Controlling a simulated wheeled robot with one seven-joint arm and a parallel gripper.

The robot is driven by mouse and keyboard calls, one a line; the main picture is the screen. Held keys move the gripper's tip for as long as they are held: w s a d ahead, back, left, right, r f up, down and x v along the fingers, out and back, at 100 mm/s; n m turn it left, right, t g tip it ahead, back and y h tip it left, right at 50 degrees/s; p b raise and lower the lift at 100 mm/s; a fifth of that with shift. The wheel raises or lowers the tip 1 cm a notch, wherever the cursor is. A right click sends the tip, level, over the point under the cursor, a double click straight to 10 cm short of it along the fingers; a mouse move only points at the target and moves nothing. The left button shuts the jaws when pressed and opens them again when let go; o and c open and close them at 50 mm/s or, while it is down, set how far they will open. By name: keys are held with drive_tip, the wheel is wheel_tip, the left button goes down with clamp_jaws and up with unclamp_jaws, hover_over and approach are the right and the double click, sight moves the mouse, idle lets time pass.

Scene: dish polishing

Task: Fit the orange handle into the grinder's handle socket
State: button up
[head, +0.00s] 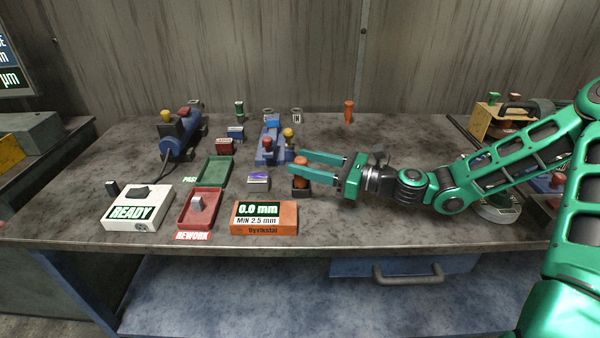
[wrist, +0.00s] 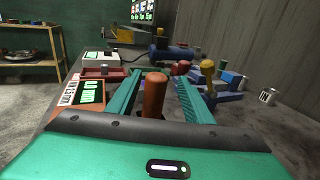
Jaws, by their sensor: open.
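An orange handle (head: 301,160) stands upright in a small dark holder (head: 301,193) near the middle of the bench. My gripper (head: 297,162) reaches in from the right and is open, with one finger on each side of the handle. In the wrist view the handle (wrist: 155,95) rises between the two green fingers, with a visible gap on each side. The grinder appears to be the blue cylindrical tool (head: 180,132) at the back left, also seen in the wrist view (wrist: 172,54). I cannot make out its handle socket.
A blue fixture (head: 268,150) with red and yellow knobs stands just behind the handle. A gauge block (head: 264,218), red tray (head: 197,209), green tray (head: 213,171) and white READY box (head: 137,208) lie left. Another orange piece (head: 348,110) stands at the back. The bench's front right is clear.

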drive_tip(key=shift+x, duration=2.55)
drive_tip(key=shift+s+a, duration=0.1)
drive_tip(key=shift+s, duration=0.15)
clamp_jaws()
